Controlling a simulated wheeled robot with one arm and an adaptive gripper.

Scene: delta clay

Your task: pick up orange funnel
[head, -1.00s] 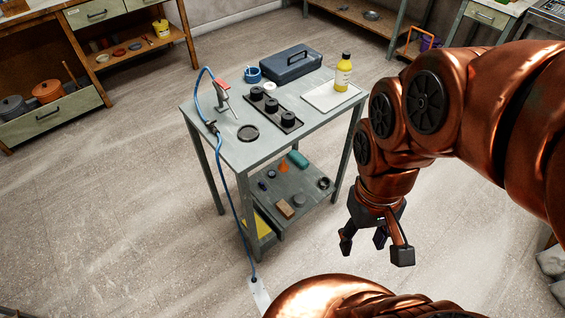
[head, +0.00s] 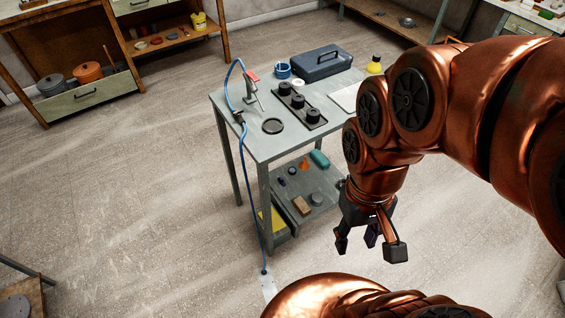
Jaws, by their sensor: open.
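The small orange funnel (head: 304,163) stands on the lower shelf (head: 292,214) of the grey metal table, toward the back of that shelf. It is small in the head view. A teal rounded object (head: 319,158) lies just to its right. My gripper (head: 370,250) is open and empty, with its fingers pointing down. In the picture it is right of and below the funnel, in front of the table's right side. My arm hides the right end of the table and part of the shelf.
The table top (head: 262,148) above the shelf holds a blue toolbox (head: 320,63), a black tray with knobs (head: 296,108) and a soldering-like tool (head: 252,90). A blue cable (head: 247,190) hangs down the table's left front to a floor strip. The shelf also holds a tan block (head: 302,206). Floor at left is clear.

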